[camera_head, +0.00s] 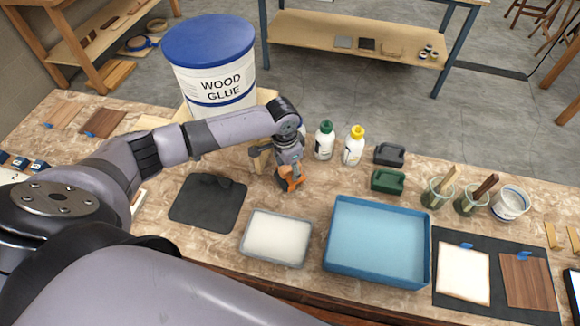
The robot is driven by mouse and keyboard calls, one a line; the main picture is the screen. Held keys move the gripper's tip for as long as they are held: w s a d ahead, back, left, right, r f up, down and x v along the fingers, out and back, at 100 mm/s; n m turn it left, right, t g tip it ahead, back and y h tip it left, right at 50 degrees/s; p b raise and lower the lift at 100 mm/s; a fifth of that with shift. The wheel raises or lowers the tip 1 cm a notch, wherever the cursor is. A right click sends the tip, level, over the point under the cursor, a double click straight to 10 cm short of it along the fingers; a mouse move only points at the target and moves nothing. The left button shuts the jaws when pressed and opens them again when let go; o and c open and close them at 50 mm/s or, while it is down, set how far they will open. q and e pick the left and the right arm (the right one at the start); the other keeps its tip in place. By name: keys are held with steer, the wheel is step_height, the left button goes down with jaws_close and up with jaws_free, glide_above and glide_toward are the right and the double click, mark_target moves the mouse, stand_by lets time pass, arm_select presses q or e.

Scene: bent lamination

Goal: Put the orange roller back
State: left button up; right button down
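My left arm reaches in from the left across the bench, and my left gripper (291,172) points down near the middle of the bench. An orange piece, seemingly the orange roller (293,183), shows at its fingertips, just above or touching the bench top. The fingers and the orange piece overlap, so I cannot tell whether the gripper is closed on it. A tan wooden holder-like piece (262,155) stands directly behind and left of the gripper, partly hidden by my arm. My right gripper is not in view.
A black mat (190,210), a grey tray with white contents (307,249) and a blue tray (427,268) lie in front. Glue bottles (324,143), dark and green blocks (388,181) and cups (510,205) stand right. A large glue bucket (212,85) stands behind my arm.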

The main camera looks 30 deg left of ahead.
arm_select(q)
step_height(320, 180, up, 13)
steer(key=b, duration=0.2)
steer(key=shift+s+a, duration=0.3)
steer(key=shift+s, duration=0.1)
